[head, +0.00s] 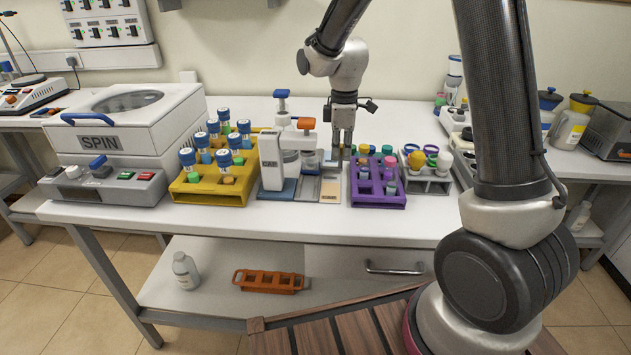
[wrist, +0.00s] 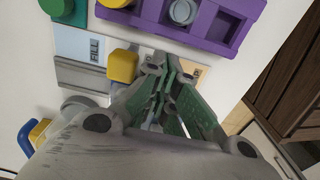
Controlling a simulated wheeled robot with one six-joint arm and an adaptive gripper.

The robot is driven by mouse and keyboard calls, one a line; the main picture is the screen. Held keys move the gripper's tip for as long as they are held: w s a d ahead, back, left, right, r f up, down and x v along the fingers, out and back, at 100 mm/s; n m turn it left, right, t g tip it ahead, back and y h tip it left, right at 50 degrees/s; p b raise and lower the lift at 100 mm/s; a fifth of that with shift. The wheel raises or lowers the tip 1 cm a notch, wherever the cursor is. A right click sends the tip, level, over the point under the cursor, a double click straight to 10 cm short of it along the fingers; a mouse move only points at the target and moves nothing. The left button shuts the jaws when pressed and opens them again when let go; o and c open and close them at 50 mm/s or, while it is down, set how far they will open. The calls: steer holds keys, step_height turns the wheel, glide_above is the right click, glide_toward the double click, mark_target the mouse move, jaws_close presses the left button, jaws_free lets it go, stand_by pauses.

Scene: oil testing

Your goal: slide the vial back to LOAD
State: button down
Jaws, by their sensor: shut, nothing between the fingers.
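My gripper (head: 343,150) points down at the right end of the white test device (head: 272,165), left of the purple rack. Its fingers are shut and empty. In the wrist view the closed fingers (wrist: 160,65) are over or near a small tan pad (wrist: 195,73), beside a yellow block-like piece (wrist: 122,66). A grey slide or rail (wrist: 82,76) and a light blue labelled plate (wrist: 85,44) lie to the left. A small grey-white cylinder (head: 311,158), possibly the vial, stands under the device's orange-topped part. I cannot tell for sure, and the LOAD mark is not readable.
The purple rack (head: 378,200) with capped tubes is close on the right; it also shows in the wrist view (wrist: 215,25). A yellow rack (head: 203,192) of blue-capped vials and the SPIN centrifuge (head: 125,125) stand left. The front table strip is clear.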

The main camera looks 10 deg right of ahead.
step_height(320, 180, up, 7)
steer(key=shift+r, duration=0.2)
stand_by(0.6)
